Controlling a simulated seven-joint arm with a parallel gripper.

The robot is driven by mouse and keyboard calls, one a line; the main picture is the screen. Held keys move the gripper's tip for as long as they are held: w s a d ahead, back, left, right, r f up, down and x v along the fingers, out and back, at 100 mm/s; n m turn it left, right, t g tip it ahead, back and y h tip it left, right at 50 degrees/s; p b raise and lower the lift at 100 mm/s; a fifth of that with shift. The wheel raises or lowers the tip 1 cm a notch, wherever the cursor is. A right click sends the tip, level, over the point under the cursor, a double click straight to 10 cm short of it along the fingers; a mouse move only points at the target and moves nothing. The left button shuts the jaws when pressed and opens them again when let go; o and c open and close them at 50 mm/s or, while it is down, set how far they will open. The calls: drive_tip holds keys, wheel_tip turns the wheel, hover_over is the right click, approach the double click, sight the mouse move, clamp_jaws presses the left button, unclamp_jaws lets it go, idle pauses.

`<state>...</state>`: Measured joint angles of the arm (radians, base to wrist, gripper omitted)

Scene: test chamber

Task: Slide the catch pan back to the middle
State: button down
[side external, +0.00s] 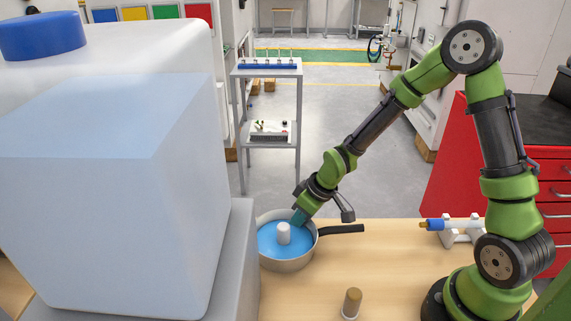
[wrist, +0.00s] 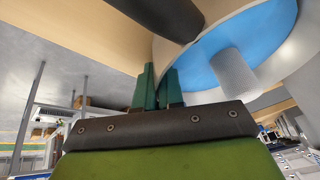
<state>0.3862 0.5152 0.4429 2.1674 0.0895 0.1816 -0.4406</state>
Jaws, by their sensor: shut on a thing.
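The catch pan (side external: 290,266) is a round metal pan with blue inside and a black handle (side external: 341,229) pointing right. It sits at the left end of the wooden table, close to the grey stand. A white cylinder (side external: 283,232) stands upright in the pan. My gripper (side external: 299,217) reaches down to the pan's far rim and is shut on it. In the wrist view, the green fingers (wrist: 158,78) straddle the pan's wall (wrist: 215,28), with the white cylinder (wrist: 234,70) to the right. The fingertips' exact contact is partly hidden.
A large translucent container (side external: 110,190) with a blue cap stands on a grey stand (side external: 236,260) left of the pan. A brown-topped small cylinder (side external: 351,303) stands near the front. A blue tool on a white holder (side external: 450,228) lies right. The table's middle (side external: 385,262) is clear.

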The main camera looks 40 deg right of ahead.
drive_tip(key=shift+s+d, duration=2.3)
drive_tip(key=c, duration=1.2)
unclamp_jaws()
drive_tip(key=v, duration=1.7)
